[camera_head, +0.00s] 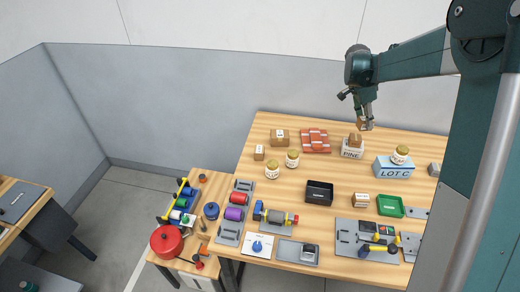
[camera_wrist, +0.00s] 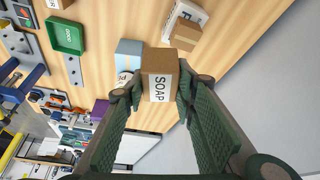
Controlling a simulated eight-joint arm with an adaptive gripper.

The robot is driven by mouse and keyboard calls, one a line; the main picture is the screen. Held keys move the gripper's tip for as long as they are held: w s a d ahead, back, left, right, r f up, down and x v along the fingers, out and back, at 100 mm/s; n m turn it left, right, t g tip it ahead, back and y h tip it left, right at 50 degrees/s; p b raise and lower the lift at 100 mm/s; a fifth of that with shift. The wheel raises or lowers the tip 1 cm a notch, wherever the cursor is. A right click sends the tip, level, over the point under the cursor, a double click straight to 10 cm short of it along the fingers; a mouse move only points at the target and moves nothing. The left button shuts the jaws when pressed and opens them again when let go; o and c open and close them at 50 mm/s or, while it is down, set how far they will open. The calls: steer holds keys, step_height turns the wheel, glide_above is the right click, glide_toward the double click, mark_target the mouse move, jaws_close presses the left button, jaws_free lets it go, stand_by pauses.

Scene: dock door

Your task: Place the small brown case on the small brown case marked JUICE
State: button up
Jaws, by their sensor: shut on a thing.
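My gripper (camera_head: 366,119) is shut on a small brown case (camera_wrist: 158,62), which has a white label reading SOAP in the wrist view. It holds the case in the air over the far right part of the table. Small brown cases with white labels stand at the back left (camera_head: 259,153), (camera_head: 280,137) and near the black tray (camera_head: 361,200). Another brown case (camera_head: 355,139) sits on the white box marked PINE (camera_head: 352,152), just below my gripper; it also shows in the wrist view (camera_wrist: 186,36). I cannot read JUICE on any case.
The blue box marked LOT C (camera_head: 394,168) has a jar (camera_head: 400,154) on top. Two jars (camera_head: 292,158), (camera_head: 272,169), a red tray (camera_head: 316,140), a black tray (camera_head: 319,193) and a green tray (camera_head: 390,206) stand on the table (camera_head: 335,175). Bare wood lies between them.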

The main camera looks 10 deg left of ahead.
steer(key=a+n+t+p, duration=0.1)
steer(key=a+n, duration=0.2)
steer(key=a, duration=1.9)
steer(key=n+y+p, duration=0.1)
steer(key=n, duration=0.1)
glide_above(263, 148)
steer(key=shift+t, duration=0.4)
steer(key=shift+s+a+f, duration=0.2)
steer(key=shift+a+f, duration=0.05)
steer(key=shift+f, duration=0.6)
steer(key=shift+s+a+f, duration=0.2)
steer(key=shift+a+f, duration=0.1)
steer(key=shift+f, duration=0.55)
steer(key=shift+s+a+f, duration=0.2)
steer(key=shift+a+f, duration=0.05)
steer(key=shift+f, duration=0.6)
steer(key=shift+f, duration=0.15)
steer(key=shift+f, duration=3)
steer(key=shift+f, duration=1.9)
steer(key=shift+f, duration=0.2)
